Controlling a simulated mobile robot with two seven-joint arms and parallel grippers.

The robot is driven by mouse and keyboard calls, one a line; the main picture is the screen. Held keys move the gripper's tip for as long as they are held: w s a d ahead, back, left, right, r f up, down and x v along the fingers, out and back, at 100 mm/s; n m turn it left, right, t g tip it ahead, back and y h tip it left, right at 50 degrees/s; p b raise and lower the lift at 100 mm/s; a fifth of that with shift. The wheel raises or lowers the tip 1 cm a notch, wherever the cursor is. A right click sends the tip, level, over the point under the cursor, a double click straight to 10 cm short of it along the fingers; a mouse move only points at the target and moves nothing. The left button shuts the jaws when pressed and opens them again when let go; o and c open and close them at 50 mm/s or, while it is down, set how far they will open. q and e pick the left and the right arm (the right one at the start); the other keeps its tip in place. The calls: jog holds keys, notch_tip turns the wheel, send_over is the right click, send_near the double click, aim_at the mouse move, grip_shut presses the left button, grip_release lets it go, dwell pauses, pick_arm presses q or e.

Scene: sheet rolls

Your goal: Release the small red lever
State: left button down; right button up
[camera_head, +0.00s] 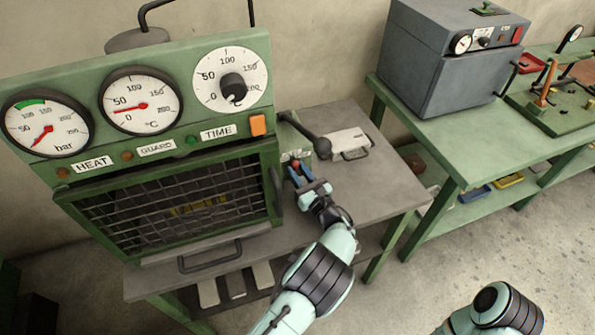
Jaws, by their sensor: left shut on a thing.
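The small red lever (295,163) shows as a red tip on a small box at the right side of the green machine. My left gripper (298,172), with blue fingers, reaches up to it from the front and is shut on it. The fingers hide most of the lever, so its exact tilt cannot be told. Only a link of my right arm shows at the bottom right; its gripper is out of view.
The green machine has gauges, a TIME dial (232,80), an orange switch (258,125) and a mesh door (180,205). A black-knobbed handle (322,146) and a pale plate (348,141) are close behind the gripper. The grey tabletop (385,190) to the right is clear.

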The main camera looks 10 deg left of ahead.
pick_arm(q)
jog(key=c, duration=0.9)
grip_release()
jog(key=shift+o, duration=0.2)
jog(key=shift+s+d, duration=0.1)
jog(key=shift+d, duration=0.05)
jog(key=v, duration=1.3)
jog(key=shift+s+d+f+b, duration=0.1)
jog(key=shift+b, duration=0.25)
